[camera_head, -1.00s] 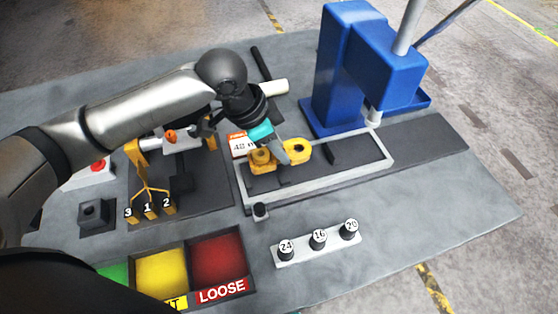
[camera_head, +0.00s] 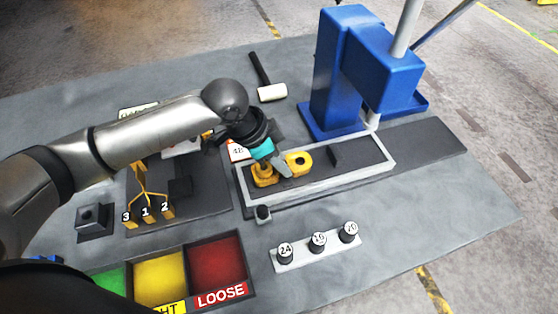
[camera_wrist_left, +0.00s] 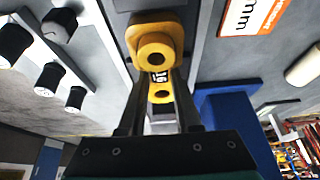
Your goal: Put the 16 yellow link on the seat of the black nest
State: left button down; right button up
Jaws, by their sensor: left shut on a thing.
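The yellow link (camera_head: 299,162) has a ring end with a dark hole; a thicker yellow end (camera_head: 264,176) shows left of my fingers. In the left wrist view the yellow link (camera_wrist_left: 160,92) carries a 16 between my fingers, with a round yellow boss (camera_wrist_left: 156,48) beyond. My left gripper (camera_head: 281,168) is shut on it, over the dark bed inside a grey frame (camera_head: 320,190). I cannot tell whether the link touches the bed, or which dark part is the black nest. A small black upright block (camera_head: 335,156) stands in the bed. My right gripper is not in view.
A blue press (camera_head: 337,75) stands behind the frame. In front is a white strip with black knobs marked 24, 16 and 20 (camera_head: 318,240). Coloured bins (camera_head: 217,262) and yellow numbered tags (camera_head: 147,211) are left. A mallet (camera_head: 271,93) lies behind. The front right tabletop is clear.

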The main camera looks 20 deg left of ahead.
pick_arm(q)
jog(key=c, duration=0.8)
grip_release()
jog(key=shift+s+a+f, duration=0.25)
jog(key=shift+s+f, duration=0.05)
jog(key=shift+f, duration=0.25)
jog(key=shift+s+a+f, duration=0.25)
jog(key=shift+f, duration=0.3)
jog(key=shift+o, duration=0.8)
jog(key=shift+r, duration=0.1)
jog(key=shift+o, duration=0.2)
jog(key=shift+w+r+g, duration=0.2)
jog(key=shift+r+g, duration=0.1)
jog(key=p+v, duration=0.2)
jog(key=v, duration=1)
jog(key=shift+d+r, duration=0.3)
jog(key=shift+r, duration=0.2)
